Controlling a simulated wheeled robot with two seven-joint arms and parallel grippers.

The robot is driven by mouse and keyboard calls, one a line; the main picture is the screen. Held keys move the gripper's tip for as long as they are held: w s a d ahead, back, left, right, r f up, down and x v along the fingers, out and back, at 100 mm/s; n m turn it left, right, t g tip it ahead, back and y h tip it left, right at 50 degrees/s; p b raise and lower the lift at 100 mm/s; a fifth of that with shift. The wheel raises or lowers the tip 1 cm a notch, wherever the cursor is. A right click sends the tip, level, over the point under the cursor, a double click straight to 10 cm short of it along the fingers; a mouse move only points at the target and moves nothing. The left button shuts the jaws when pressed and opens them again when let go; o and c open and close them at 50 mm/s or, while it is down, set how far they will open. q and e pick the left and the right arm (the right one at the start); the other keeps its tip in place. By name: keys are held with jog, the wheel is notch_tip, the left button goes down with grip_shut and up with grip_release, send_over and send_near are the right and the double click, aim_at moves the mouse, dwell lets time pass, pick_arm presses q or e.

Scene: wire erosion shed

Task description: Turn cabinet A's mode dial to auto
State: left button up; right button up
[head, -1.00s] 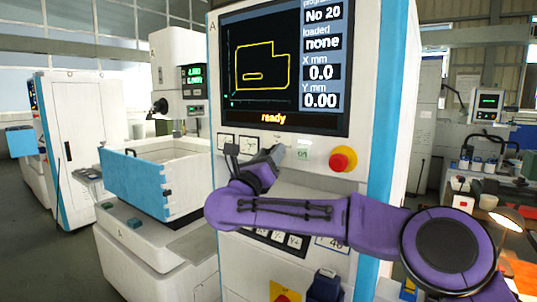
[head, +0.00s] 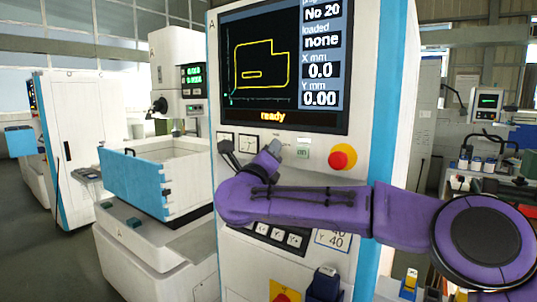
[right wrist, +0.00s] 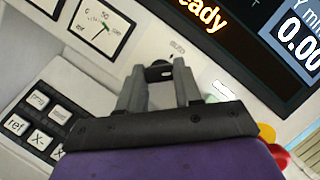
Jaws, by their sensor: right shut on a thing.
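Cabinet A (head: 383,110) stands in front of me, with an "A" at its top left corner and a screen (head: 270,60) reading "ready". My right gripper (head: 275,148) reaches the control panel below the screen, between the gauges and the red button. In the right wrist view its two grey fingers (right wrist: 159,88) are shut on a small dark part, which I take to be the mode dial (right wrist: 158,71). The fingers hide most of the dial, so its setting cannot be read. My left gripper is out of view.
Two square gauges (head: 248,143) are left of the gripper; a red button on a yellow collar (head: 342,157) is right. An open-topped tank (head: 135,182) stands left.

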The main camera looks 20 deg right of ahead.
jog(key=shift+s+r+n+g+y+p, duration=0.1)
jog(key=shift+n+g+y+p, duration=0.3)
jog(key=shift+n+p, duration=1.1)
jog(key=shift+w+r+n+g+y+p, duration=0.15)
jog(key=shift+n+y+p, duration=0.5)
jog(key=shift+n+p, duration=0.8)
jog(key=shift+s+r+n+g+y+p, duration=0.15)
jog(key=shift+n+y+p, duration=0.6)
jog(key=shift+n, duration=1.2)
jog(key=shift+f, duration=0.1)
jog(key=o, duration=1)
jog(key=shift+o, duration=0.2)
jog(key=shift+h, duration=0.3)
jog(key=shift+f, duration=0.1)
